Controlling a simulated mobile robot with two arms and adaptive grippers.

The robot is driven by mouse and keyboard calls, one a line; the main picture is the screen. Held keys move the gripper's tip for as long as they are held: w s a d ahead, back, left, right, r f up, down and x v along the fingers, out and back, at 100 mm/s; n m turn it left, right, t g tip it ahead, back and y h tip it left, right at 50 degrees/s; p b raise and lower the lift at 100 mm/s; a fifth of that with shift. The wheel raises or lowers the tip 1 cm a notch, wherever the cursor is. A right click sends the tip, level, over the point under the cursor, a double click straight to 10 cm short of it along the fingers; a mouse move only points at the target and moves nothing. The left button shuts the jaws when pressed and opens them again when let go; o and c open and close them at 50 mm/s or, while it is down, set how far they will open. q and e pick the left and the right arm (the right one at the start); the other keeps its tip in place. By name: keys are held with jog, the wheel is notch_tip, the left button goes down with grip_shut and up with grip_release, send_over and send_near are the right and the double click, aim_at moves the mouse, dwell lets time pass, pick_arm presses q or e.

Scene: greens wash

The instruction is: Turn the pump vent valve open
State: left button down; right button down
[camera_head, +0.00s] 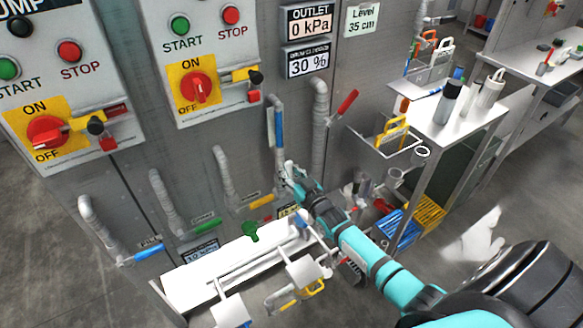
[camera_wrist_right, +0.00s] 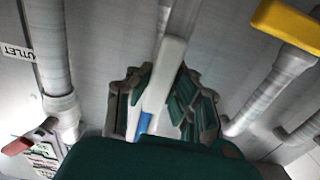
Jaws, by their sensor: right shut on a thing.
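My right gripper (camera_head: 290,172) is at the lower end of this lever. In the right wrist view its dark green fingers (camera_wrist_right: 165,100) are shut around the pale part of the lever (camera_wrist_right: 164,75), with a bit of blue (camera_wrist_right: 145,121) showing between them. I cannot read the label that would name this valve as the pump vent. My left gripper is not in view.
A red-handled valve (camera_head: 347,103) is to the right, and valves with yellow (camera_head: 261,201), green (camera_head: 205,224) and blue (camera_head: 149,252) handles are to the left. A white shelf (camera_head: 190,287) lies below. A side table (camera_head: 440,128) with bottles stands at the right.

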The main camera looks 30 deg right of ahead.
jog(key=shift+a+f, duration=0.15)
dwell(0.4)
jog(key=c, duration=1.2)
grip_release()
jog(key=shift+o, duration=0.2)
jog(key=shift+s, duration=0.1)
jog(key=s, duration=1.2)
